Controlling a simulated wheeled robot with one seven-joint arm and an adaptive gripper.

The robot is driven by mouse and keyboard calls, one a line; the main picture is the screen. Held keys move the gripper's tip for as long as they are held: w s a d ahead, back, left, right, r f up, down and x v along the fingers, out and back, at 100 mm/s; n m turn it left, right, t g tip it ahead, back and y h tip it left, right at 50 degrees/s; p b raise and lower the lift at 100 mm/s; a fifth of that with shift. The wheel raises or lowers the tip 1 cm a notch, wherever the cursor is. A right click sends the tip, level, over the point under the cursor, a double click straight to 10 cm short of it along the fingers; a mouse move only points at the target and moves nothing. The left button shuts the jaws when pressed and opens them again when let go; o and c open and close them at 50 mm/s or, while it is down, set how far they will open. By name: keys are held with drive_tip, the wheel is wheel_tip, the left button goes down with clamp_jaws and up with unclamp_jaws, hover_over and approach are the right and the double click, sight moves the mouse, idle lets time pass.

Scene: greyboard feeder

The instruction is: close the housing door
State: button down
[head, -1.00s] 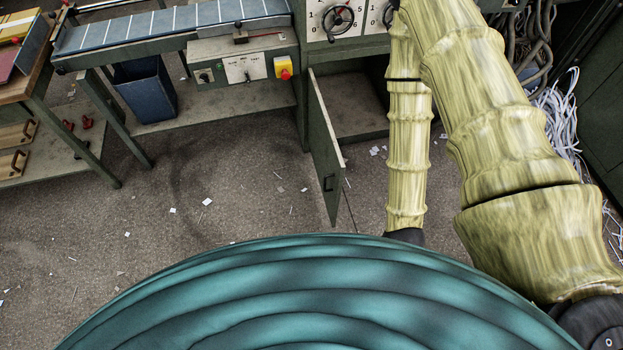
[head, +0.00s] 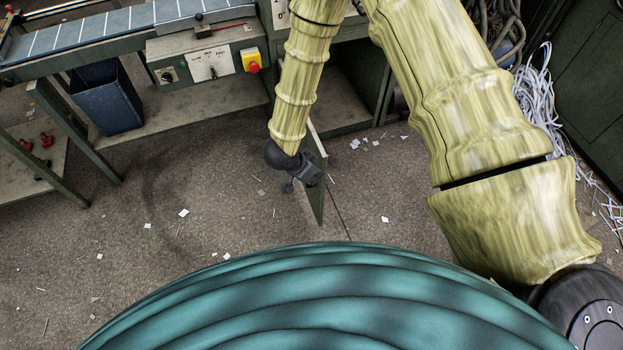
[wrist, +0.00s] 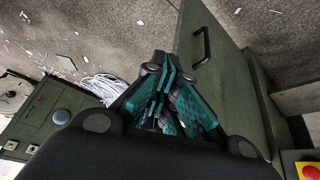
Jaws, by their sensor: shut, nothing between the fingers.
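The housing door (head: 317,178) is a dark green panel. It stands swung open, sticking out from the machine towards me. In the wrist view the door's face (wrist: 228,80) fills the right of centre, with a black bar handle (wrist: 201,47) near its free edge. My gripper (head: 290,186) is on the left side of the door, close to its free end. In the wrist view my gripper's teal-padded fingers (wrist: 160,68) are shut and empty, beside the door just below the handle. I cannot tell whether they touch the door.
The green housing's lower shelf (head: 340,105) lies behind the door. A control box with a red and yellow button (head: 252,62) is above left. A blue bin (head: 107,100) stands left. White strips (head: 540,100) pile up at right. The floor in front is open, with paper scraps.

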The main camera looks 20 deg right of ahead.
drive_tip(key=w+a+r+m+g+b, duration=0.1)
drive_tip(key=w+a+r+m+b, duration=0.1)
drive_tip(key=w+a+m, duration=0.3)
drive_tip(key=d+p+x, duration=0.1)
drive_tip(key=x, duration=0.9)
drive_tip(key=shift+s+d+g, duration=0.2)
drive_tip(key=shift+d+g, duration=0.1)
drive_tip(key=shift+d, duration=0.15)
drive_tip(key=shift+d, duration=0.1)
